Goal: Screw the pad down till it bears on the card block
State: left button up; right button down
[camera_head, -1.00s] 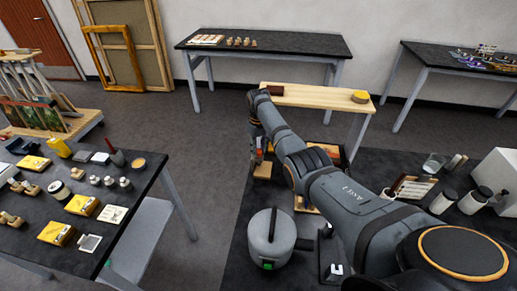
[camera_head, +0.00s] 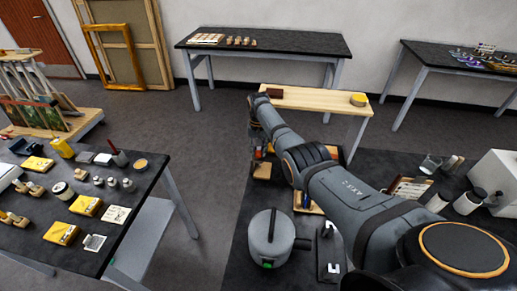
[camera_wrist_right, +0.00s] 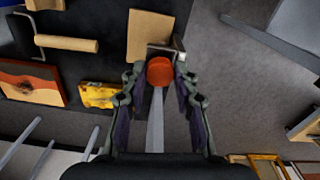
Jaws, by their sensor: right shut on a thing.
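In the right wrist view, my right gripper (camera_wrist_right: 161,80) is shut on a round orange knob (camera_wrist_right: 160,71). A grey metal bracket (camera_wrist_right: 179,46), seemingly part of a clamp, shows just beyond the knob. A flat tan block (camera_wrist_right: 150,32), perhaps the card block, lies beyond it; a tan block also shows in the head view (camera_head: 262,171). The pad is hidden behind the knob and fingers, so I cannot tell whether it touches the block. In the head view, my right arm covers most of its gripper. My left gripper is in neither view.
A wooden-handled roller (camera_wrist_right: 67,43), a picture (camera_wrist_right: 32,81) and a yellow item (camera_wrist_right: 97,95) lie near the gripper. On the dark bench, a grey lidded pot (camera_head: 268,240) stands left of my arm. A crowded side table (camera_head: 112,240) stands at left, with open floor between.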

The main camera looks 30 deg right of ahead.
jog(key=m, duration=0.3)
jog(key=shift+r+m+p, duration=0.1)
jog(key=shift+m+p, duration=0.2)
jog(key=shift+m, duration=0.1)
jog(key=m, duration=0.4)
jog(key=shift+m, duration=0.3)
jog(key=m, duration=0.3)
jog(key=shift+m+p, duration=0.3)
jog(key=shift+p, duration=0.05)
jog(key=m, duration=0.4)
jog(key=shift+m, duration=0.3)
jog(key=m, duration=1)
jog(key=shift+m+p, duration=0.3)
jog(key=shift+m, duration=1.7)
